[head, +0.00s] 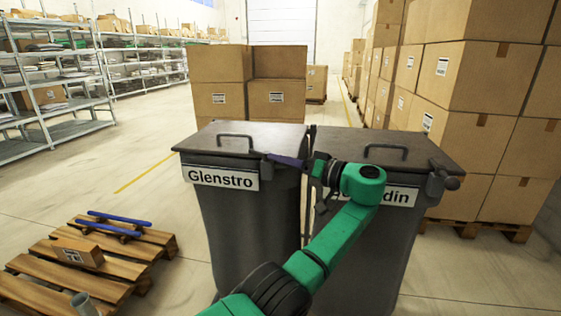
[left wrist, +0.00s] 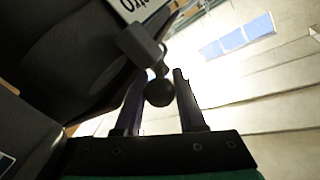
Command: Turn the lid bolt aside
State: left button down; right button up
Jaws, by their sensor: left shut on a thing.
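Two dark grey bins with flat hinged lids stand side by side. The left bin (head: 245,225) has a white label reading "Glenstro" (head: 222,178); the right bin's label is partly hidden by my arm. My left gripper (head: 278,159) reaches left across the front to the right front corner of the Glenstro lid (head: 238,135). In the left wrist view my left gripper (left wrist: 157,82) has its fingers either side of the round knob of the lid bolt (left wrist: 159,93), shut on it. The bolt's block (left wrist: 141,45) sits beside the label. The right bin's bolt (head: 445,178) is uncovered.
A wooden pallet (head: 95,262) with a small box and blue tubes lies at the left. Stacked cartons (head: 480,75) rise close behind the right bin, and more (head: 248,80) stand behind the left. Open floor lies left of the bins.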

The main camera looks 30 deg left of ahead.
pick_arm(q)
jog(key=c, duration=0.5)
grip_release()
jog(key=shift+s+r, duration=0.1)
